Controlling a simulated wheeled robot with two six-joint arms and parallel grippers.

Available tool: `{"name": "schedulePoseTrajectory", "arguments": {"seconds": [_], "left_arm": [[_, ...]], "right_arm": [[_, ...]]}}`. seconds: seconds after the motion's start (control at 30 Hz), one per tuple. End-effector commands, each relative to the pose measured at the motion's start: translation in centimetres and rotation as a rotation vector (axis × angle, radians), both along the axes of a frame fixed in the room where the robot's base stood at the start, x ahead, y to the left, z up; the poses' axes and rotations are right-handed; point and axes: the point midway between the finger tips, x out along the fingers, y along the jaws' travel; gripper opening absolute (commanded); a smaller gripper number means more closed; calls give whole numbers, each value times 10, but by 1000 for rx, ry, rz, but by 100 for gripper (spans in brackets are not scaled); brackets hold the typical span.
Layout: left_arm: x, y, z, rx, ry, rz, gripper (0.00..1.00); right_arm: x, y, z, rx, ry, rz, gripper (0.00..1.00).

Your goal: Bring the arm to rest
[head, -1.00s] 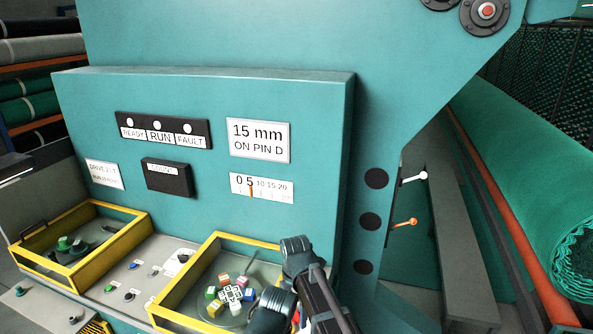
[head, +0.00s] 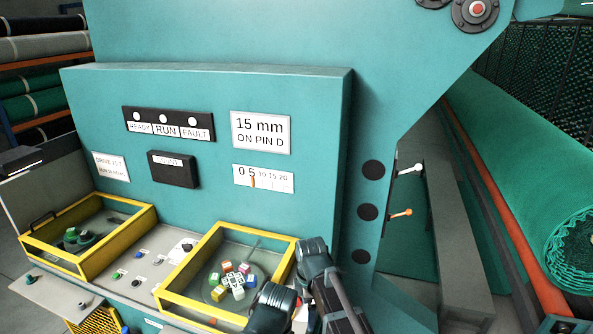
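Dark grey links and rounded joints of my arm (head: 318,262) rise from the bottom edge, right of the middle, in the head view. They stand in front of the right corner of the right yellow-framed box (head: 190,270). I cannot see fingertips of either gripper. Inside that box a dial carries a ring of coloured blocks (head: 237,281) around a black-and-white patterned centre. My arm's lower joint overlaps the box's near right side and hides part of it.
A teal machine panel (head: 320,110) stands behind, with a "15 mm ON PIN D" sign (head: 260,132) and a scale (head: 263,178). A second yellow-framed box (head: 85,265) is at left.

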Motion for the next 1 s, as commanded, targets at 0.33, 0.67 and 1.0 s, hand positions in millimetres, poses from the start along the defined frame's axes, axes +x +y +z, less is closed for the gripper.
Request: {"name": "schedulePoseTrajectory", "arguments": {"seconds": [0.33,0.67,1.0], "left_arm": [[0,0,0,0,0,0,0],[0,0,0,0,0,0,0],[0,0,-37,0,0,-1,0]], "right_arm": [[-35,-60,0,17,-18,-622,100],[-76,-118,0,52,-36,-1380,100],[-99,-116,-37,44,-37,-1638,100]]}}
